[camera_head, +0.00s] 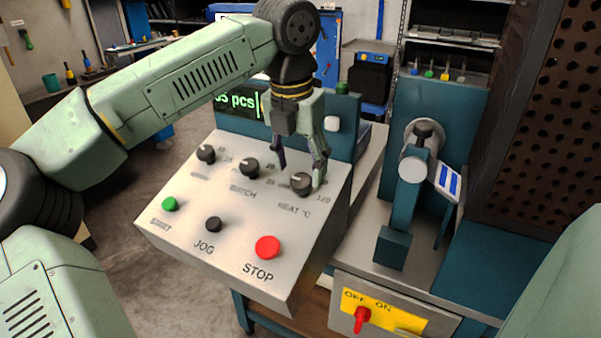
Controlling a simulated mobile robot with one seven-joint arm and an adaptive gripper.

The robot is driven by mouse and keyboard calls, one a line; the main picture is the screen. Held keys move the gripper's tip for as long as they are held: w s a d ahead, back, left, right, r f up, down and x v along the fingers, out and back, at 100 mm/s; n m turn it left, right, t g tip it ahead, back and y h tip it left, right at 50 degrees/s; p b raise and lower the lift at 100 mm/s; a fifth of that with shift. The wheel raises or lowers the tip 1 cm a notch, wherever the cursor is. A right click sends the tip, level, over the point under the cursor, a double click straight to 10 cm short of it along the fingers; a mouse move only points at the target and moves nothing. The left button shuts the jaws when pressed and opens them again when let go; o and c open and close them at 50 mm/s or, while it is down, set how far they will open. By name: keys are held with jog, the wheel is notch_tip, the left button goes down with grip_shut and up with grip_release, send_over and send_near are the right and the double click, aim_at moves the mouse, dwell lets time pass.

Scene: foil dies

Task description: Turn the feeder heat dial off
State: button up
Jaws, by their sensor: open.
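The heat dial (301,184) is a dark round knob at the right end of the sloped panel's dial row, above the printed "HEAT °C" label. A "120" mark is printed to its lower right. My gripper (301,172) points down from above at this dial. Its fingers are apart, with the right finger beside the dial's right edge and the left finger farther left, behind the dial row. I cannot tell whether either finger touches the dial. The dial's exact pointer setting is too small to read.
The grey panel (190,232) also has a batch dial (249,167), another dial (206,153), a green start button (170,204), a black jog button (213,224) and a red stop button (267,247). A red OFF/ON switch (362,318) is at lower right. A press (412,170) stands to the right.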

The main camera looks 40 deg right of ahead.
aim_at(297, 188)
notch_tip(297, 188, up, 9)
jog(key=a, duration=0.1)
jog(key=shift+s, duration=0.25)
jog(key=shift+f, duration=0.1)
dwell(0.3)
